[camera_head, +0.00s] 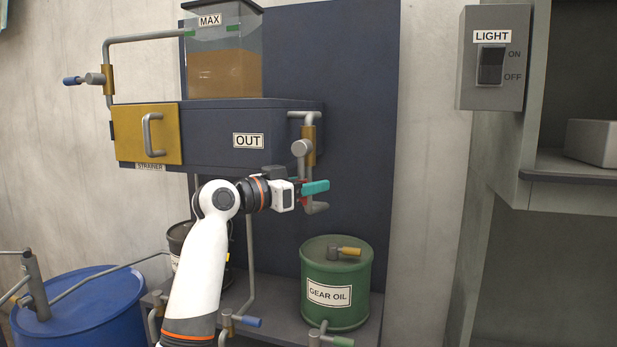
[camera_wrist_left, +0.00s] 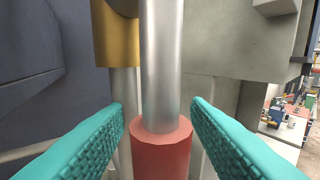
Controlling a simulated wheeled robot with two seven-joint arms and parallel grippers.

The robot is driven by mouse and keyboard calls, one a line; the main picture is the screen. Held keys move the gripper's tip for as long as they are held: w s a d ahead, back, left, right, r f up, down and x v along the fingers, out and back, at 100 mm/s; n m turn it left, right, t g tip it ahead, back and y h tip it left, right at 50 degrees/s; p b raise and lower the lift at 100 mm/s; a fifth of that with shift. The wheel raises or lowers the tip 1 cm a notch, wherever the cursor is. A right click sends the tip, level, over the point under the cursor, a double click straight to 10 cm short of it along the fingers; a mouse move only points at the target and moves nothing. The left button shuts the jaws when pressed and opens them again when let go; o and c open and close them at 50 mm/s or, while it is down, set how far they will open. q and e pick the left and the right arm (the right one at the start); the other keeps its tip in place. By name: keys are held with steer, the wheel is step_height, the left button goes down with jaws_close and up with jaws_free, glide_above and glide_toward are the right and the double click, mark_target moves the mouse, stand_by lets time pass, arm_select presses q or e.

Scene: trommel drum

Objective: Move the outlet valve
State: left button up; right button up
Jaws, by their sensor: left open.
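The outlet valve has a brass body (camera_head: 309,146) on the grey pipe beside the OUT label (camera_head: 248,141). A grey round hub (camera_head: 301,147) sits on its front, and its lever hangs down to a red grip, mostly hidden behind my gripper in the head view. My left gripper (camera_head: 318,188) is open at the lever's lower end. In the left wrist view, the metal lever (camera_wrist_left: 161,70) and its red grip (camera_wrist_left: 161,152) stand between the two teal fingers, with a visible gap on each side. The brass body (camera_wrist_left: 116,40) is behind, upper left. My right gripper is not in view.
The dark tank box (camera_head: 205,133) with its yellow strainer door (camera_head: 147,134) is above my arm. A green gear oil drum (camera_head: 335,285) stands below right on a shelf, and a blue drum (camera_head: 85,310) is at lower left. A light switch box (camera_head: 492,60) is at right.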

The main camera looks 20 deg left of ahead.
arm_select(q)
steer(key=shift+d, duration=0.1)
jaws_close()
